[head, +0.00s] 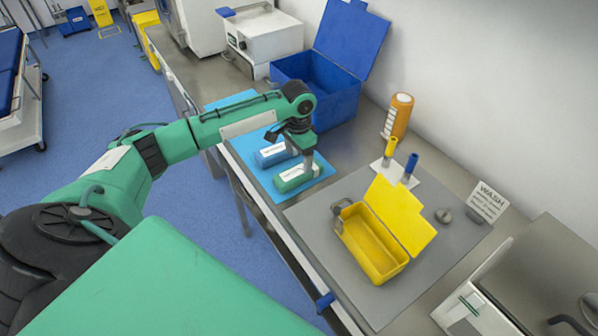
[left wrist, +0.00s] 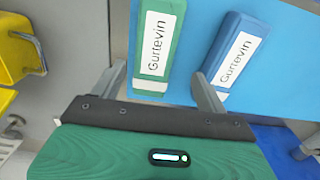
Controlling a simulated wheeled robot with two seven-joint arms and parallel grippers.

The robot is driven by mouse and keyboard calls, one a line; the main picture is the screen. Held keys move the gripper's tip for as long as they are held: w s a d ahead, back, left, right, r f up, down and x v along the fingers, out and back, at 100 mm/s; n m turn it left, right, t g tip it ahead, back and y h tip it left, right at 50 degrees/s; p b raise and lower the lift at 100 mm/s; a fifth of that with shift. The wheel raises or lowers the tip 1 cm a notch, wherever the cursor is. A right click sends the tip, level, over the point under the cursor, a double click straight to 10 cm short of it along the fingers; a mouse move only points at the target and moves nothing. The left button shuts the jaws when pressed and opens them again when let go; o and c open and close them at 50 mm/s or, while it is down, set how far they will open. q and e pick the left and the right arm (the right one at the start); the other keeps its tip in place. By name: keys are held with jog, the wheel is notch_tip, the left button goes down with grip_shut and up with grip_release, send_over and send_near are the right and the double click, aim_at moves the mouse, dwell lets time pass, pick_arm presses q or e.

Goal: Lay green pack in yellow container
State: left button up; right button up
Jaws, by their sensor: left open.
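The green pack (head: 296,177) lies on the blue mat (head: 247,146) on the counter, with a blue pack (head: 275,153) beside it. In the left wrist view the green pack (left wrist: 157,40) shows a white "Gurtevin" label and lies ahead of the spread fingers. My left gripper (head: 292,152) is above the packs, open and empty; in its wrist view the gripper (left wrist: 160,88) has one finger left of the green pack and the other near the blue pack (left wrist: 236,58). The yellow container (head: 370,245) stands on a grey mat with its lid open. My right gripper is not in view.
A blue box (head: 318,88) with a raised lid stands behind the packs. A "WASH" sign (head: 487,202) and a sink are at right. The grey mat (head: 316,222) is bare left of the container.

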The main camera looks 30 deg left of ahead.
aim_at(297, 171)
pick_arm(q)
jog(key=shift+s+d+f+p, duration=0.1)
jog(key=shift+s+f+p, duration=0.15)
jog(key=shift+f+p, duration=0.2)
jog(key=shift+s+d+f+p, duration=0.1)
jog(key=shift+s+f+p, duration=0.2)
jog(key=shift+f, duration=0.25)
notch_tip(297, 171, down, 3)
jog(key=shift+f+p, duration=0.15)
jog(key=shift+p, duration=0.3)
jog(key=shift+f, duration=0.15)
jog(key=c, duration=1.3)
jog(key=shift+o, duration=0.2)
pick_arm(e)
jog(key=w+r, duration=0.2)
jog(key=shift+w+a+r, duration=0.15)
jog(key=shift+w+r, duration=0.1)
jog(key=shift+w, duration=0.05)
